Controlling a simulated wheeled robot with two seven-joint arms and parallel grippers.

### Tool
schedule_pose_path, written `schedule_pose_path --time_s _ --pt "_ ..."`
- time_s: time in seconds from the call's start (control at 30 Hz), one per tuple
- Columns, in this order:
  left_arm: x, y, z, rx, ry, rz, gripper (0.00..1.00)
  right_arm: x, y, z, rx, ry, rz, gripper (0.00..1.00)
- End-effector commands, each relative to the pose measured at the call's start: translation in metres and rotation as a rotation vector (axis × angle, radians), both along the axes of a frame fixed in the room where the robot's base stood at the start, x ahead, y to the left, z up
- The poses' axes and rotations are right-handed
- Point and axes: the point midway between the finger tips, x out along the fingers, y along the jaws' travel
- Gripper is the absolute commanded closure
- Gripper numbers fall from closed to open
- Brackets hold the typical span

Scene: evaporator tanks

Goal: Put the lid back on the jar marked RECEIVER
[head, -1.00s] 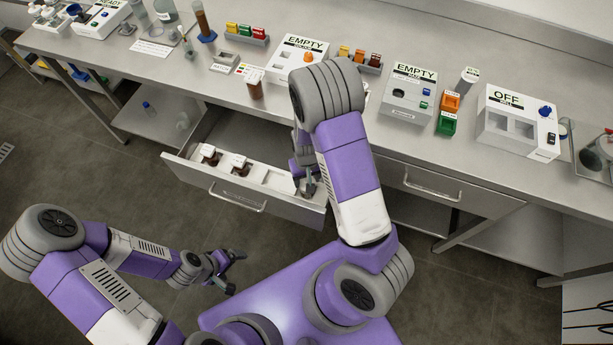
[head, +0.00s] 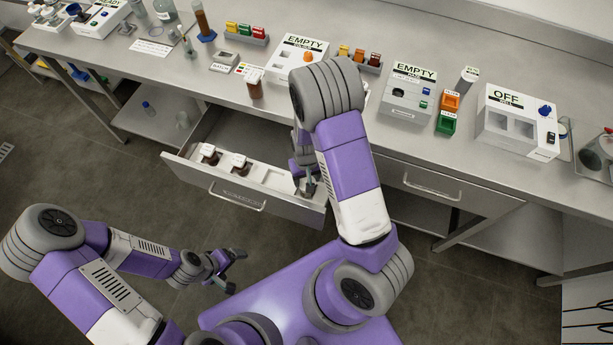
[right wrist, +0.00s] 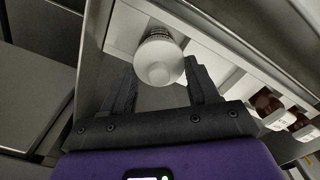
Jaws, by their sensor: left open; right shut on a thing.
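My right gripper (head: 308,188) is down at the right end of the open drawer, partly hidden by my arm. In the right wrist view its fingers (right wrist: 163,84) close on a round white cap with a ribbed edge (right wrist: 160,62). The cap is over the drawer's white insert; whether it touches the insert or has anything under it I cannot tell. My left gripper (head: 236,271) is open and empty above the floor, away from the bench. I cannot read the word RECEIVER on any jar. A clear glass vessel (head: 166,11) stands at the back left of the bench.
The open drawer (head: 225,188) holds brown bottles (head: 209,154) in its insert. The bench's front strip is mostly clear.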

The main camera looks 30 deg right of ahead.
Motion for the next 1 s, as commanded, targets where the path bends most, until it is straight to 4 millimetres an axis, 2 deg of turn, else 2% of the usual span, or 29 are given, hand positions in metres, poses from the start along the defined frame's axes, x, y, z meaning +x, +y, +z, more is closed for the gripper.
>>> schedule_pose_path --time_s 0.9,0.93,1.0 --pt "0.0 0.0 0.0 0.0 0.0 0.0 0.1 0.0002 0.0001 -0.0023 0.0 0.0 0.0 0.69" --pt "0.0 0.0 0.0 0.0 0.0 0.0 0.1 0.0002 0.0001 -0.0023 0.0 0.0 0.0 0.38" --pt "0.0 0.0 0.0 0.0 0.0 0.0 0.1 0.0002 0.0001 -0.0023 0.0 0.0 0.0 0.27"
